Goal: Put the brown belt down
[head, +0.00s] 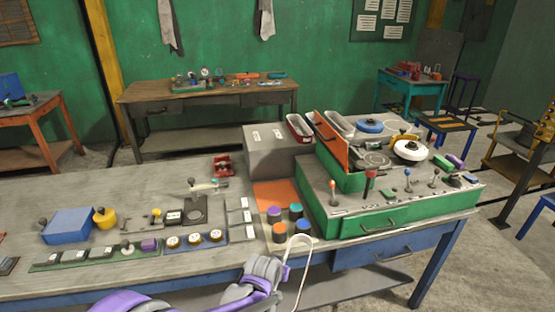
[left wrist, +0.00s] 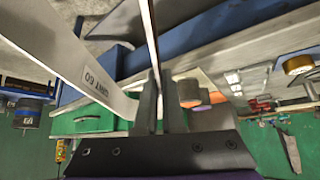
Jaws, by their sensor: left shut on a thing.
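The belt is a narrow loop (head: 305,262) that looks pale on the faces I see, with a thin brownish edge. My left gripper (head: 282,262) is shut on it near the table's front edge, and the loop hangs down past that edge. In the left wrist view, the belt's grey-white inside (left wrist: 70,50) reads "GRIT 60", and a thin strip of it runs up from between the jaws of my left gripper (left wrist: 161,105). My right gripper is not in view.
Several colour-topped cylinders (head: 279,232) stand just behind the gripper, beside an orange sheet (head: 272,193). A green machine (head: 375,221) with levers stands to the right. Gauges and blocks, including a blue box (head: 69,226), occupy the left. Bare tabletop (head: 110,190) shows at the back left.

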